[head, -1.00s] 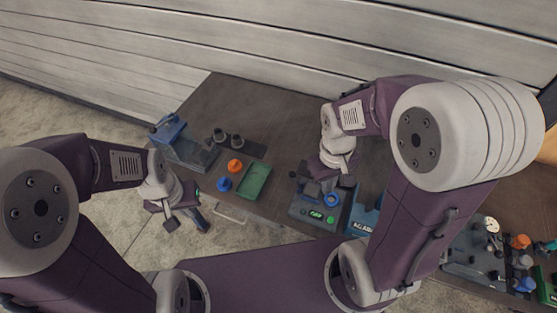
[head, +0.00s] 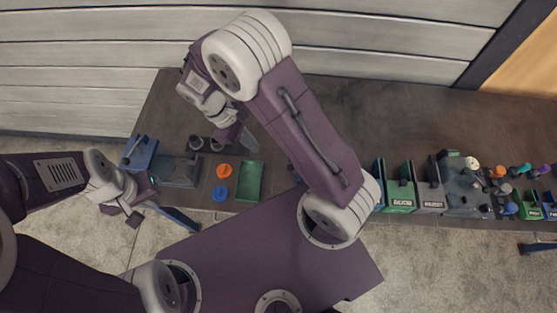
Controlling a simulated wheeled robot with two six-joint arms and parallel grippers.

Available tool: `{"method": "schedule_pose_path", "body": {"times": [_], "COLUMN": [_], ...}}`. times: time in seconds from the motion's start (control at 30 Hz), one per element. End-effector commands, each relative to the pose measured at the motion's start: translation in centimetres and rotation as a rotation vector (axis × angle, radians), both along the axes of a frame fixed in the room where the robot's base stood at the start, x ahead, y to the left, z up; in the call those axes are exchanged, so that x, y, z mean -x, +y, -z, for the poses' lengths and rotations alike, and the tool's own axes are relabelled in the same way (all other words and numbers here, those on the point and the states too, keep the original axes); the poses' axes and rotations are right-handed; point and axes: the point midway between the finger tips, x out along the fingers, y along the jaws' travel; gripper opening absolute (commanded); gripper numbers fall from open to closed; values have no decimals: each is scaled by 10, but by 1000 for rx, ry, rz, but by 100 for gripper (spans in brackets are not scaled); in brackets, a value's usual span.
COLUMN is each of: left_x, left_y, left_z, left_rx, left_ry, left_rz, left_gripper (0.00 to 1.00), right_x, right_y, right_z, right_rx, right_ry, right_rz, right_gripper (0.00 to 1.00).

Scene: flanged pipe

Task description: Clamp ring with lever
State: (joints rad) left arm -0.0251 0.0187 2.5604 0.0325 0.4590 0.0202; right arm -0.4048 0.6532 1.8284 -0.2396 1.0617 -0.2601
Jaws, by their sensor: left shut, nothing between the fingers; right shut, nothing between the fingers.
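Two dark, round, upright pipe-like parts (head: 206,144) stand close together at the back left of the table. I cannot make out which part is the clamp ring or its lever. My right gripper (head: 238,138) is over the table just right of these parts, shut and empty; its arm hides the table middle. My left gripper (head: 127,213) is shut and empty, off the table's front left edge.
An orange round part (head: 224,170), a blue one (head: 220,193) and a green tray (head: 249,181) lie near the table's (head: 170,95) front left. A blue box (head: 140,153) stands at the left end. Several bins (head: 400,190) and small parts crowd the right.

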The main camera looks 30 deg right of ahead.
Motion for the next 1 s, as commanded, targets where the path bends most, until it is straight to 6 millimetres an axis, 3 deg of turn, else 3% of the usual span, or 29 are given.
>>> {"method": "schedule_pose_path", "body": {"times": [0.17, 0.5, 0.7, 1.0], "left_x": [0, 0, 0, 0], "left_y": [0, 0, 0, 0], "left_z": [-4, -13, -26, -27], "left_rx": [0, 0, 0, 0], "left_ry": [0, 0, -1, 0], "left_rz": [0, 0, 0, 0], "left_gripper": [0, 0, 0, 0], "right_x": [9, 28, 47, 53], "right_y": [-10, -34, -56, -62], "right_z": [22, 88, 80, 81], "right_rx": [3, 1, 1, 0], "right_ry": [8, 6, 2, 1], "right_rz": [2, 2, 3, 1], "right_gripper": [0, 0, 0, 0]}}
